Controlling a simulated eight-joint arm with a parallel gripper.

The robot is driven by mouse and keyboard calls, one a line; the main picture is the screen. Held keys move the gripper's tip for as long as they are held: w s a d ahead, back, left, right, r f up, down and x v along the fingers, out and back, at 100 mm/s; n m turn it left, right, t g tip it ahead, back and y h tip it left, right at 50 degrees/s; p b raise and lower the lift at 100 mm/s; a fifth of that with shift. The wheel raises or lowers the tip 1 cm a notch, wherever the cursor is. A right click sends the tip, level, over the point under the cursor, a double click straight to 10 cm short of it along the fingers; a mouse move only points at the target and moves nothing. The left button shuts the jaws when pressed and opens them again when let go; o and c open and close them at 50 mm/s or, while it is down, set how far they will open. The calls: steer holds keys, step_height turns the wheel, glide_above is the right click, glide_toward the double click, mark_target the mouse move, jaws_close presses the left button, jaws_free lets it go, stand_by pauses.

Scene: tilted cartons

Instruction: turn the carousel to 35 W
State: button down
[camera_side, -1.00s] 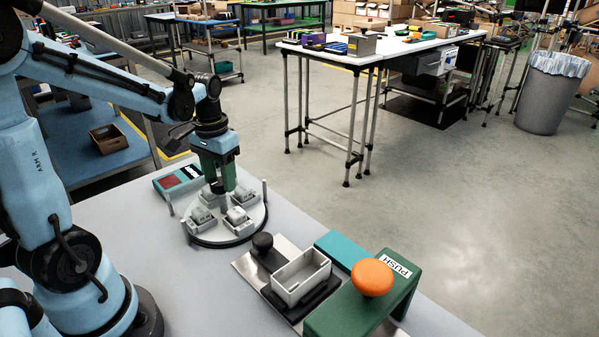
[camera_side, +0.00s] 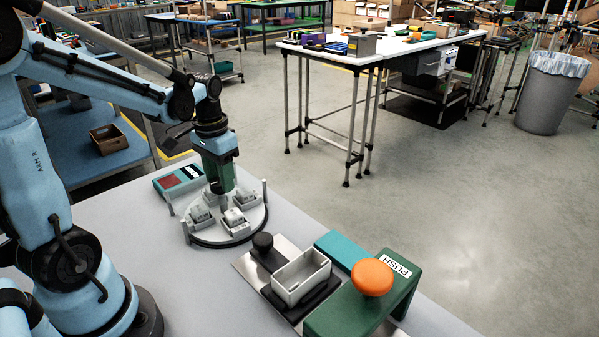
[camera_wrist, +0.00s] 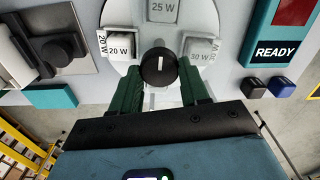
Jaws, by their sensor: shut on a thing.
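The carousel (camera_side: 243,235) is a pale round plate with posts at its edge, carrying several small trays with grey cartons. In the wrist view its plate (camera_wrist: 135,28) shows cartons marked 20 W (camera_wrist: 119,48), 25 W (camera_wrist: 163,10) and 30 W (camera_wrist: 200,50). No 35 W mark is readable; the near side is hidden by my gripper. A black knob (camera_wrist: 158,66) with a white line stands at the plate's centre. My gripper (camera_wrist: 160,78), with green fingers, is shut on this knob from both sides. It also shows in the side view (camera_side: 224,193), pointing down over the carousel.
A teal panel (camera_wrist: 261,40) with a red screen and a READY label stands beside the carousel. In the side view, an empty grey tray (camera_side: 301,278) sits on a fixture with a black knob (camera_side: 263,242). A green stand (camera_side: 340,312) carries an orange push button (camera_side: 372,277).

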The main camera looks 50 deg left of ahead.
steer(key=shift+m, duration=2)
steer(key=shift+d+m, duration=0.1)
steer(key=shift+m, duration=4.2)
steer(key=shift+d+m, duration=0.1)
steer(key=shift+m, duration=1.9)
steer(key=c, duration=0.5)
jaws_free()
steer(key=shift+s, duration=0.1)
steer(key=shift+c, duration=0.2)
step_height(320, 180, up, 12)
